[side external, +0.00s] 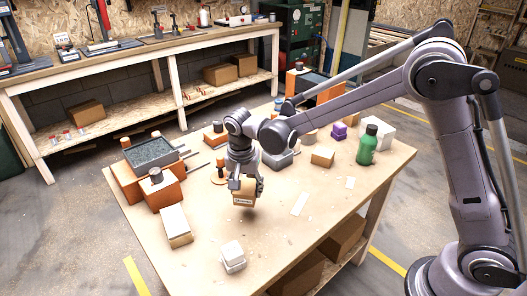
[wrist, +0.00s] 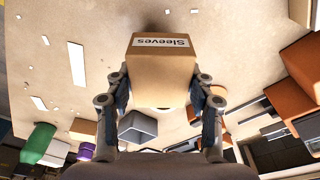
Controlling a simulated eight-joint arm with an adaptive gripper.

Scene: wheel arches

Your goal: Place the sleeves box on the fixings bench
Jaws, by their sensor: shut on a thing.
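The sleeves box (side external: 243,196) is a small brown cardboard box. Its white "Sleeves" label (wrist: 162,42) reads upside down in the wrist view. My gripper (side external: 244,184) is shut on the box, with one finger on each side of it. The box hangs over the middle of the near wooden table (side external: 290,234), and a shadow lies on the top below it. A long wooden bench (side external: 130,57) stands along the back wall. No readable sign shows which of the two is the fixings bench.
Orange blocks with a grey tray (side external: 152,151) stand left on the near table. A pale-topped box (side external: 175,225), a white block (side external: 233,256), a green bottle (side external: 368,146) and a small carton (side external: 322,157) also stand there. Tools and stands occupy the back bench.

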